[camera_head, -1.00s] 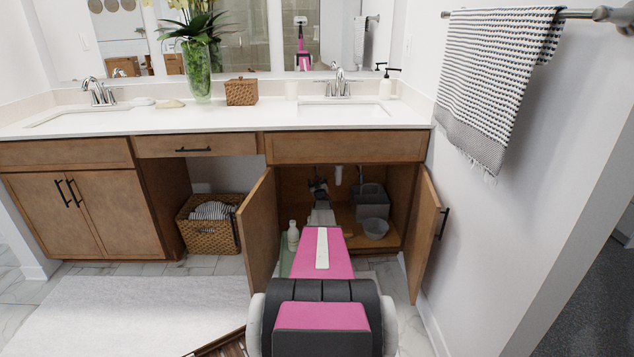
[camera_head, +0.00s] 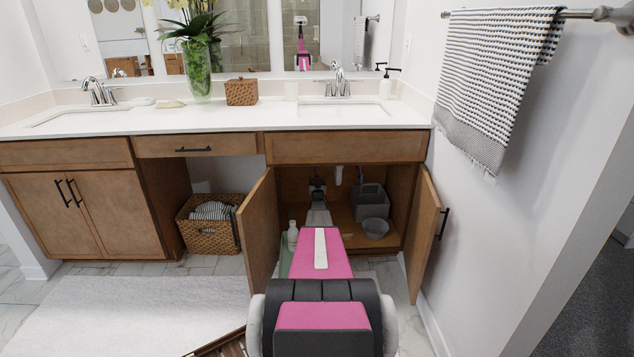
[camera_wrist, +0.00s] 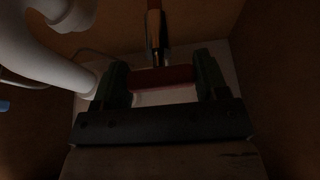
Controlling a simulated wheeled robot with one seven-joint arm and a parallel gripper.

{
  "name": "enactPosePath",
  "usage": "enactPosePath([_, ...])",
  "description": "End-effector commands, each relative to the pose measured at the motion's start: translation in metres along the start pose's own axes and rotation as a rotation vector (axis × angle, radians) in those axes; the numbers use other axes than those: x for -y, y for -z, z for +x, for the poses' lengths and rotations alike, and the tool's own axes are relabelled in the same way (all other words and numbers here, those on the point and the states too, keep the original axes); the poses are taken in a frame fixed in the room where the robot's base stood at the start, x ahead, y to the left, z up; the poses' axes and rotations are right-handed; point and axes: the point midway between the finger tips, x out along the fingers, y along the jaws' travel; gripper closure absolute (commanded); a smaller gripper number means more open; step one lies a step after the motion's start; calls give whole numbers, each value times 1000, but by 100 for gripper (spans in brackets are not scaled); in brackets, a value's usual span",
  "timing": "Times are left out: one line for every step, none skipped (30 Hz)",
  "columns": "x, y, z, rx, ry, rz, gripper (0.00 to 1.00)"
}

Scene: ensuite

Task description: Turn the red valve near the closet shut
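The red valve (camera_wrist: 162,78) shows in the dim wrist view as a dark red handle under a copper-coloured pipe (camera_wrist: 153,20). My gripper (camera_wrist: 162,86) has its two dark green fingers at the left and right ends of the handle. The red handle fills the gap between them, and the fingers appear to be shut on it. In the head view my gripper (camera_head: 317,186) is inside the open cabinet (camera_head: 290,182) under the right sink, near its back wall. The valve is hidden there behind my gripper.
Open doors stand left (camera_head: 258,232) and right (camera_head: 424,232) of my arm. A white bottle (camera_head: 293,235), a grey caddy (camera_head: 371,201) and a grey bowl (camera_head: 375,228) are close by. A white drain pipe (camera_wrist: 35,55) runs left of my gripper in the wrist view.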

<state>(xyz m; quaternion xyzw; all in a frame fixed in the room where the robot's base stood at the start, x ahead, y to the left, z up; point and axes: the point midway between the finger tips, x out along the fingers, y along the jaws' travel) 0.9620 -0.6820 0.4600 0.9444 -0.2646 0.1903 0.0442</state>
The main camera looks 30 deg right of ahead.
Motion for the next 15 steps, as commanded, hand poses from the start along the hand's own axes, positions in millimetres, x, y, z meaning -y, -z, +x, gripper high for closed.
enactPosePath([0, 0, 0, 0, -1, 2, 18])
enactPosePath([0, 0, 0, 0, -1, 1, 8])
enactPosePath([0, 0, 0, 0, -1, 1, 8])
enactPosePath([0, 0, 0, 0, 0, 1, 8])
enactPosePath([0, 0, 0, 0, 0, 0, 8])
enactPosePath([0, 0, 0, 0, 0, 0, 8])
enactPosePath([0, 0, 0, 0, 0, 0, 8])
enactPosePath([0, 0, 0, 0, 0, 0, 8])
enactPosePath([0, 0, 0, 0, 0, -1, 8])
enactPosePath([0, 0, 0, 0, 0, -1, 8])
enactPosePath([0, 0, -1, 0, 0, -1, 8])
enactPosePath([0, 0, -2, 0, 0, -1, 8])
enactPosePath([0, 0, -3, 0, 0, -1, 8])
enactPosePath([0, 0, -4, 0, 0, -1, 8])
enactPosePath([0, 1, -6, 0, 0, -1, 8])
